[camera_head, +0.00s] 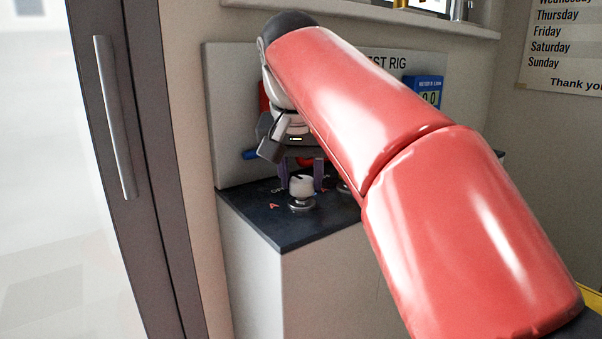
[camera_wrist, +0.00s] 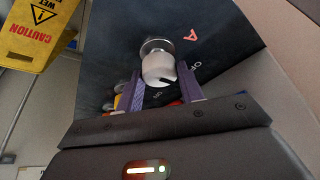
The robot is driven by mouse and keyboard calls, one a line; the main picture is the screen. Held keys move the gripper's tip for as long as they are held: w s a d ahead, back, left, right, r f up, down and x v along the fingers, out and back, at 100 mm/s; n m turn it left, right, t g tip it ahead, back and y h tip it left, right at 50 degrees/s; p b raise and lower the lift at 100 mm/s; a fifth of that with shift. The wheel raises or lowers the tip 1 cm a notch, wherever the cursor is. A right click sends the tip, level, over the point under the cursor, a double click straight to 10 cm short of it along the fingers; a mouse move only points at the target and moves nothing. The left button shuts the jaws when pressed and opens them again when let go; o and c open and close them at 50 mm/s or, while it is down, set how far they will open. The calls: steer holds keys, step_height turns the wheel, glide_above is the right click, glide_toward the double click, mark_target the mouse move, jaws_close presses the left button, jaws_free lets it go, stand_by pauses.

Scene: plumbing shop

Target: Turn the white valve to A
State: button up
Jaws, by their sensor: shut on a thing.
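The white valve (camera_head: 301,187) is a round white knob on a metal base, on the dark top of the test rig. A red letter A (camera_wrist: 190,35) is printed on the dark top, up and right of the knob. My gripper (camera_head: 300,178) reaches down at the knob; its purple fingers (camera_wrist: 161,84) stand on either side of it, shut on it. The knob's exact contact with each finger is partly hidden.
The rig's back panel (camera_head: 228,110) stands behind the valve, with a blue meter (camera_head: 424,90) at right. My red arm hides much of the rig. A grey door with a handle (camera_head: 115,117) is at left. A yellow caution sign (camera_wrist: 35,32) shows at upper left in the wrist view.

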steer(key=n, duration=0.1)
steer(key=n+y+p, duration=0.1)
steer(key=n, duration=0.1)
steer(key=shift+d+r, duration=0.15)
steer(key=shift+d, duration=0.05)
steer(key=shift+n+y+p, duration=0.3)
steer(key=shift+n+y, duration=0.2)
steer(key=shift+n, duration=0.6)
steer(key=n+y, duration=0.1)
steer(key=n, duration=0.2)
steer(key=n+g+y, duration=0.1)
steer(key=n, duration=0.2)
steer(key=shift+w+d, duration=0.1)
steer(key=shift+w, duration=0.05)
steer(key=shift+n, duration=0.3)
steer(key=o, duration=1)
steer(key=shift+v, duration=3.8)
steer(key=shift+w, duration=0.1)
